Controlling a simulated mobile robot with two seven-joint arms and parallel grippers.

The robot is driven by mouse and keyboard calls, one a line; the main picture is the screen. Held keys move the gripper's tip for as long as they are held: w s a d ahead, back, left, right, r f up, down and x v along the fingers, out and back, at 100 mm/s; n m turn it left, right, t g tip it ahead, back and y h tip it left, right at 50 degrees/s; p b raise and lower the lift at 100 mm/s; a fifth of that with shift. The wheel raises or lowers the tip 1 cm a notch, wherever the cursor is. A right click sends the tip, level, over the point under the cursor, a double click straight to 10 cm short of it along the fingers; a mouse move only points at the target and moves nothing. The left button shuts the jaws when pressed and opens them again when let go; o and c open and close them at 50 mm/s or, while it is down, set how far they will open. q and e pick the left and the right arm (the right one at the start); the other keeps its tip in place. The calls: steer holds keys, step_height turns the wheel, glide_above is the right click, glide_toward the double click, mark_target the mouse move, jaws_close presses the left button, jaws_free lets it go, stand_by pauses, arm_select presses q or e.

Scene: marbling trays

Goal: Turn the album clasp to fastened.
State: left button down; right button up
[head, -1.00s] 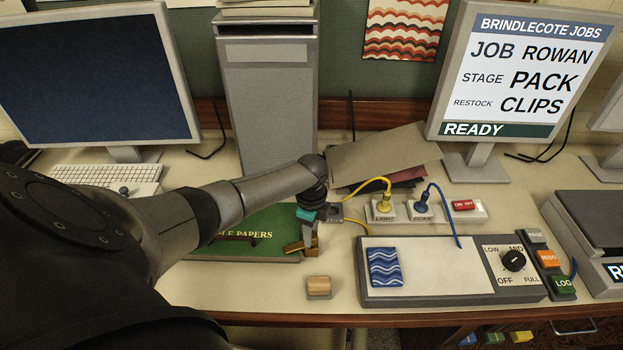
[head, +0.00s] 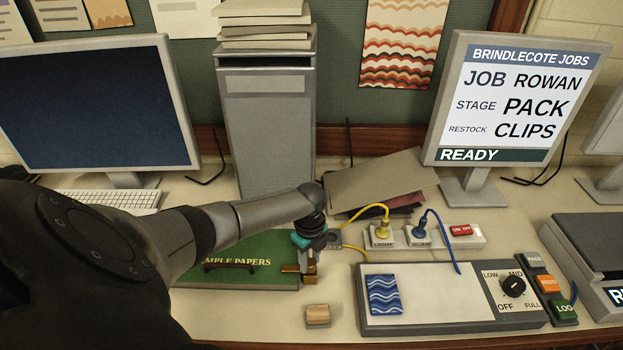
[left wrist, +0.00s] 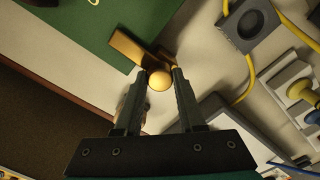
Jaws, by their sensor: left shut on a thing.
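The green album (head: 220,272) lies on the desk, its title partly hidden by my arm. Its brass clasp (head: 290,268) is at the album's right edge, with a bar and a round knob. My left gripper (head: 308,270) reaches down over the clasp and covers part of it. In the left wrist view, the two fingers of my left gripper (left wrist: 159,82) are closed around the brass knob (left wrist: 159,80). The clasp's bar (left wrist: 128,46) runs from the knob up-left onto the green cover (left wrist: 105,25). My right gripper is not in view.
A wooden block (head: 318,315) lies in front of the clasp. A grey panel (head: 430,322) with a blue wavy-patterned piece and a dial is to the right. A power strip (head: 475,238) with yellow and blue cables is behind it. A tall grey box (head: 265,130) stands behind the album.

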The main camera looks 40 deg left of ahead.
mark_target(310, 263)
arm_select(q)
steer(key=shift+r, duration=0.1)
steer(key=c, duration=0.5)
jaws_free()
step_height(310, 263, up, 15)
steer(key=p, duration=0.1)
steer(key=shift+d, duration=0.1)
stand_by(0.6)
